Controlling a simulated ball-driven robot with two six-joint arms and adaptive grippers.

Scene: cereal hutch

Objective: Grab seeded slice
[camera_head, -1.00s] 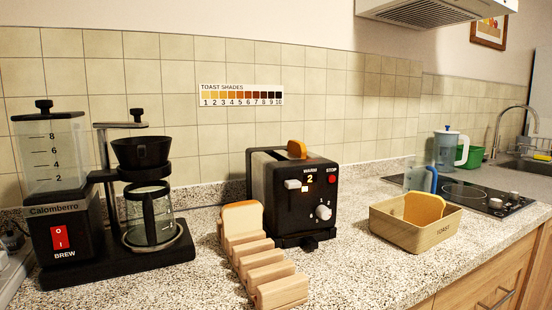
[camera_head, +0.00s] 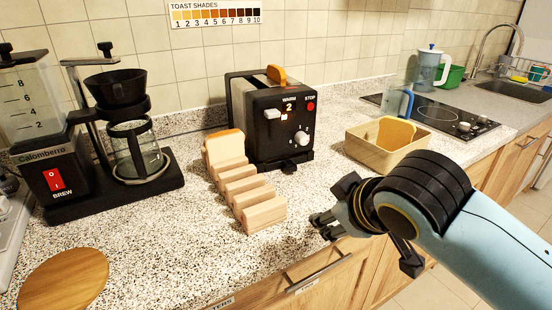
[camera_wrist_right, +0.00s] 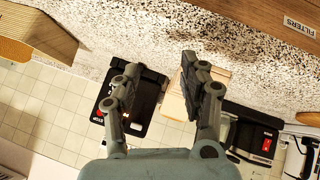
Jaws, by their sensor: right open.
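A pale slice with an orange-brown crust (camera_head: 224,147) stands upright in the back slot of the wooden rack (camera_head: 262,214). Another browned slice (camera_head: 277,75) pokes out of the top of the black toaster (camera_head: 262,125). An orange-brown slice (camera_head: 396,132) leans in the wooden box marked toast (camera_head: 375,152). Seeds are too small to make out on any of them. My right gripper (camera_head: 366,242) is open and empty, at the counter's front edge, right of the rack and in front of the toaster. In the wrist view its fingers (camera_wrist_right: 160,68) are apart. My left gripper is out of view.
A coffee maker (camera_head: 125,180) stands left of the rack. A round wooden board (camera_head: 65,280) lies at front left. A blue-handled jug (camera_head: 398,100) stands behind the box, near the hob (camera_head: 455,113). Speckled counter is clear between rack and box.

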